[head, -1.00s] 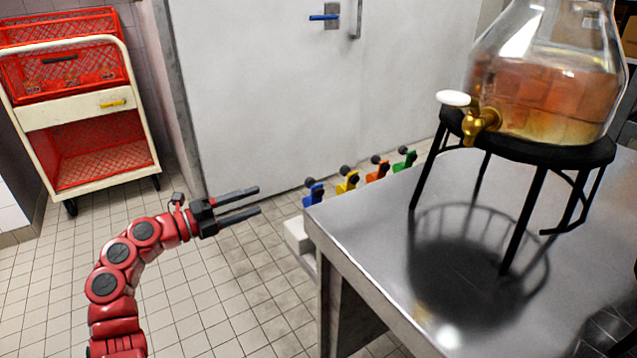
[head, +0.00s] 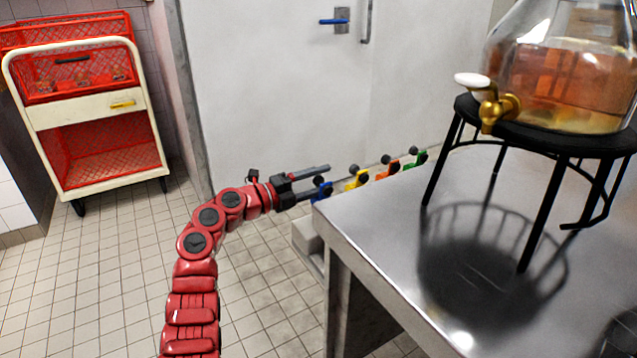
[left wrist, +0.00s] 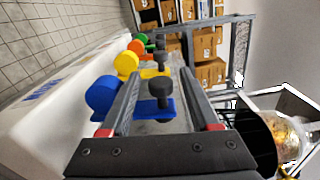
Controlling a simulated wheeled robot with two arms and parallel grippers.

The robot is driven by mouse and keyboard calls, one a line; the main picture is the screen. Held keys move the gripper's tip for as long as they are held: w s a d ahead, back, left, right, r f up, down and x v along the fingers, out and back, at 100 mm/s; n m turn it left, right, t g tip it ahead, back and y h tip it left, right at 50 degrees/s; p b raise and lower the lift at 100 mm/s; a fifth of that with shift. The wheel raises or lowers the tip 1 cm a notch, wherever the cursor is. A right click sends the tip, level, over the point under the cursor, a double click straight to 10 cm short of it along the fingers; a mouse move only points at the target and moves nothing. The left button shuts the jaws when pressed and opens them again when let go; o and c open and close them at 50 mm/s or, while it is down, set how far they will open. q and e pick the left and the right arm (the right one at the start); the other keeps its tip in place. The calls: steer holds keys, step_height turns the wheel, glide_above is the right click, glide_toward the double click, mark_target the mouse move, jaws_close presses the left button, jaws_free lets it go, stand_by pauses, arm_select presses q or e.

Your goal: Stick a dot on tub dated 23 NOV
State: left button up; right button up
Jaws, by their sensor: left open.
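No tub and no 23 NOV date shows in either view. A row of coloured dispenser-like pieces with black knobs stands beyond the table's left corner: blue (head: 322,190), yellow (head: 357,179), orange (head: 388,169) and green (head: 416,160). My left gripper (head: 318,180) is open at the blue piece. In the left wrist view the blue piece (left wrist: 104,97) and its black knob (left wrist: 160,88) show, the knob between my open fingers (left wrist: 163,76). I cannot tell whether they touch. The yellow piece (left wrist: 127,65) lies just beyond. My right gripper is out of view.
A steel table (head: 370,235) fills the right, bearing a glass drink jar (head: 570,85) on a black stand (head: 545,142). A cart (head: 90,115) with red crates stands at the left. Numbered cardboard boxes (left wrist: 210,72) sit on shelves. Tiled floor on the left is clear.

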arm_select(q)
jaws_close()
stand_by(1.4)
